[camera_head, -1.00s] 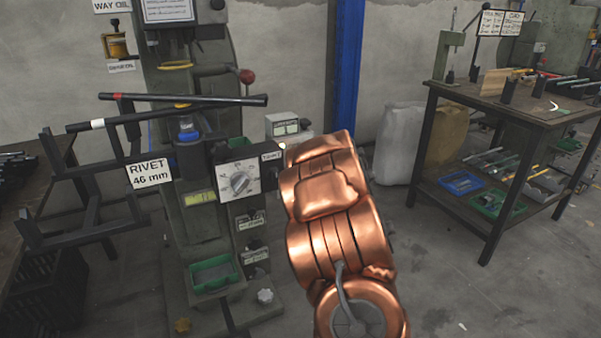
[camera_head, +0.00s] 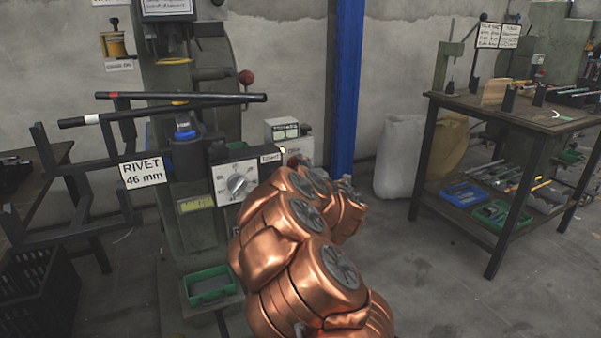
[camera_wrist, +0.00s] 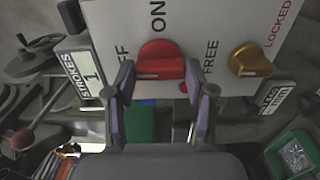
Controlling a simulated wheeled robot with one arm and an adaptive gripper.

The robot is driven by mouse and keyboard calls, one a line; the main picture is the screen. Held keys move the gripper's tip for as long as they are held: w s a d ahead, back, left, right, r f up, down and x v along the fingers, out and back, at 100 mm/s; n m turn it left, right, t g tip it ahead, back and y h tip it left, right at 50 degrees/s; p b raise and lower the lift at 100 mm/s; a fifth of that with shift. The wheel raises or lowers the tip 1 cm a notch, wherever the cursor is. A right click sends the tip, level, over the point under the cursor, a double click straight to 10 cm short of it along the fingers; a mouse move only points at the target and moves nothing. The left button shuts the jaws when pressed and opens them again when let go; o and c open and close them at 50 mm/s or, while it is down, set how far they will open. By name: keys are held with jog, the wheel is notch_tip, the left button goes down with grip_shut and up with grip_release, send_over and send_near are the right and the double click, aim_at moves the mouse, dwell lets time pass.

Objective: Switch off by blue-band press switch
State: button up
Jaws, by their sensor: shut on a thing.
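The press with a blue band (camera_head: 185,134) stands left of centre in the head view. In the wrist view a red switch knob (camera_wrist: 160,54) sits on a white panel (camera_wrist: 205,22) marked ON, with a partly hidden OFF label to its left. My gripper (camera_wrist: 160,78) has one finger on each side of the red knob and is shut on it. Which label the knob points to is hard to tell. In the head view my copper arm reaches toward the press's right side and hides the gripper and the red knob.
A brass knob (camera_wrist: 251,60) marked FREE and LOCKED is right of the red one. A grey dial (camera_head: 239,186) faces forward on the press. A blue post (camera_head: 345,90) stands behind. A workbench (camera_head: 505,112) is at right, with open floor before it.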

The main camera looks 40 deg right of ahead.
dwell(0.4)
jog(key=o, duration=1.2)
jog(key=shift+c, duration=0.2)
jog(key=shift+s, duration=0.1)
jog(key=v, duration=0.7)
jog(key=shift+s+a, duration=0.1)
